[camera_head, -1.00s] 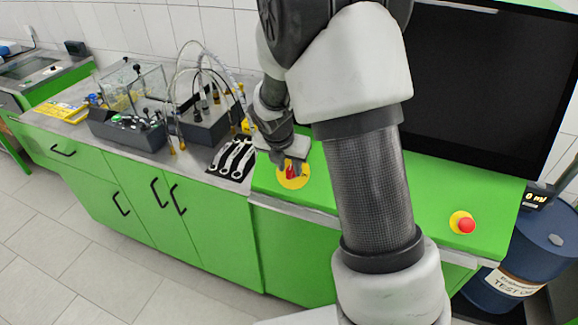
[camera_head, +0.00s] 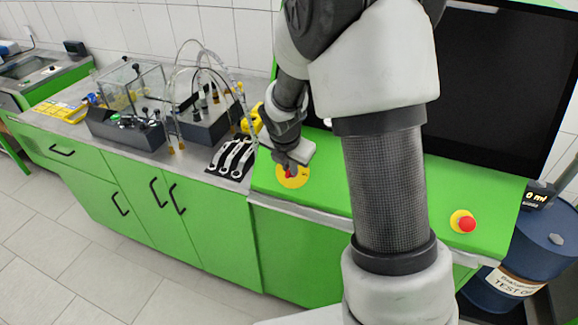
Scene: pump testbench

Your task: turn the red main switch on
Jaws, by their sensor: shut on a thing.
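The red main switch (camera_head: 287,175) sits on a round yellow plate (camera_head: 296,181) on the sloped green panel (camera_head: 330,193), left of my arm. My gripper (camera_head: 288,171) points down at the switch from above, its fingers shut on the red knob. The fingers and wrist hide most of the knob, so its exact angle is hard to make out.
A red emergency button (camera_head: 467,224) on a yellow base is at the panel's right. A black screen (camera_head: 480,90) stands behind. Wrenches (camera_head: 233,158) lie on a black mat left of the switch. A blue barrel (camera_head: 520,262) stands at right.

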